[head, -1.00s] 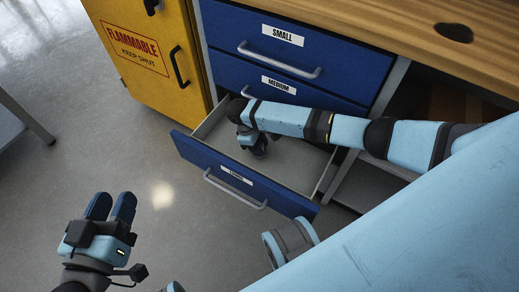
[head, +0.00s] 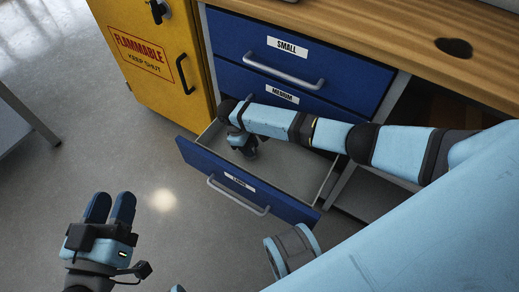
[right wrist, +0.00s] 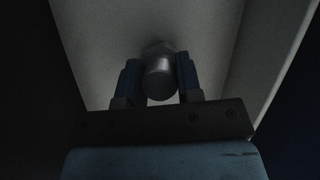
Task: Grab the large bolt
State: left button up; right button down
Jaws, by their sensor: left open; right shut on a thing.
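The large bolt (right wrist: 159,80) shows in the right wrist view as a grey metal piece with a rounded end, between the two blue fingers of my right gripper (right wrist: 159,82). The right gripper is shut on it, inside the open bottom drawer (head: 225,178). In the head view this gripper (head: 246,150) points down into the drawer, and the bolt is hidden there. My left gripper (head: 110,208) is at the lower left, over the floor, with its blue fingers open and empty.
The SMALL drawer (head: 300,60) and the MEDIUM drawer above the open one are closed. A yellow flammables cabinet (head: 150,60) stands to the left. The wooden worktop (head: 400,35) lies above the drawers.

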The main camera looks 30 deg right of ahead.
aim_at(251, 145)
jog(key=r+p, duration=0.1)
jog(key=r, duration=0.1)
jog(key=r+p, duration=0.1)
jog(key=shift+s+d+r, duration=0.1)
jog(key=shift+d+r, duration=0.1)
jog(key=shift+r, duration=0.15)
pick_arm(q)
notch_tip(251, 145, up, 6)
jog(key=t+p, duration=0.2)
jog(key=p, duration=0.1)
pick_arm(e)
notch_tip(251, 145, up, 2)
jog(key=shift+r, duration=0.1)
jog(key=shift+r+p, duration=0.3)
jog(key=shift+p, duration=0.1)
notch_tip(251, 145, up, 2)
jog(key=shift+r+p, duration=0.1)
jog(key=shift+p, duration=1.15)
pick_arm(q)
jog(key=s+a+f+g+y+p, duration=0.2)
jog(key=a+f+g+y+p, duration=0.3)
jog(key=f, duration=0.5)
jog(key=shift+s+a+f+n+g+p, duration=0.3)
jog(key=shift+s+a+n+p, duration=0.1)
jog(key=shift+a, duration=0.2)
pick_arm(e)
jog(key=shift+r, duration=2.45)
